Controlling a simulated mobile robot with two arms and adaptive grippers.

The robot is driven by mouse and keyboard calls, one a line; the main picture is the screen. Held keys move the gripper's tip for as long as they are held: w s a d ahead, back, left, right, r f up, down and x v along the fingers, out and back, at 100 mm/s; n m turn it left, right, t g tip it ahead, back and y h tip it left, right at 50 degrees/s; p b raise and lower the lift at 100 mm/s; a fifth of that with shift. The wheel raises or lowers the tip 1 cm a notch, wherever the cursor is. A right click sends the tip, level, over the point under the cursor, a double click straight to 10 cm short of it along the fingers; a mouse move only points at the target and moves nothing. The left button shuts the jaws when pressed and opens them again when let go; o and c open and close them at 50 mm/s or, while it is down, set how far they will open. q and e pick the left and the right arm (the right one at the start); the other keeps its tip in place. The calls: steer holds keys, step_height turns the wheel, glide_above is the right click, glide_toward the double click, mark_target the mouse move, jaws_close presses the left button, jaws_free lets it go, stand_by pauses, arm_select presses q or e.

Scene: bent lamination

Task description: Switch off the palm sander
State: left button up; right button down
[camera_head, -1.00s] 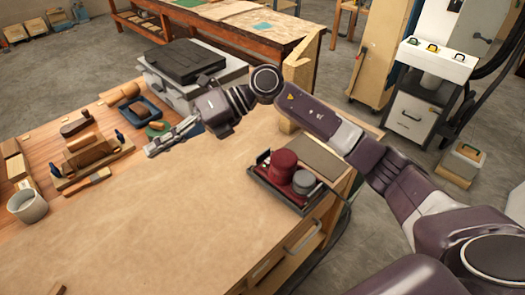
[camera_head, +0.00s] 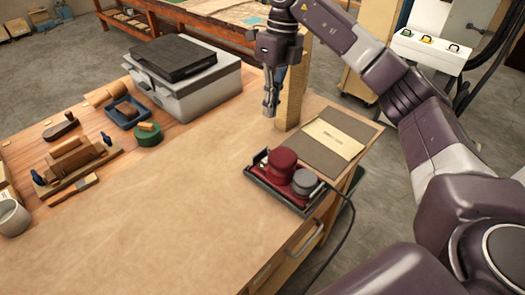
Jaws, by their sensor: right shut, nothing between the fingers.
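The palm sander (camera_head: 281,164) is dark red with a grey round part at its right side. It sits in a dark shallow tray (camera_head: 262,184) near the right edge of the workbench, and a black cord runs down from there over the bench side. A small green spot shows on the sander's left side. My right gripper (camera_head: 269,108) points down above the bench, behind and slightly left of the sander, apart from it. Its fingers are shut and empty. My left gripper is not in view.
A dark pad with a tan label (camera_head: 333,138) lies behind the sander, next to an upright wooden post (camera_head: 292,95). A grey case (camera_head: 186,84), a green round tin (camera_head: 148,136), a clamped wooden form (camera_head: 75,158) and a pale cup (camera_head: 13,217) stand left. The bench's middle is clear.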

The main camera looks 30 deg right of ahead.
mark_target(263, 160)
steer(key=f+p, duration=0.1)
steer(key=f, duration=0.3)
steer(key=a+f+p, duration=0.1)
steer(key=f, duration=0.4)
steer(key=s+a+f+p, duration=0.1)
steer(key=f+p, duration=0.1)
steer(key=f, duration=0.2)
steer(key=shift+a+f, duration=0.15)
steer(key=shift+f, duration=0.05)
steer(key=shift+w+f, duration=0.1)
steer(key=shift+f, duration=0.15)
steer(key=shift+a+f+b, duration=0.15)
steer(key=shift+f+b, duration=0.25)
steer(key=shift+r, duration=0.1)
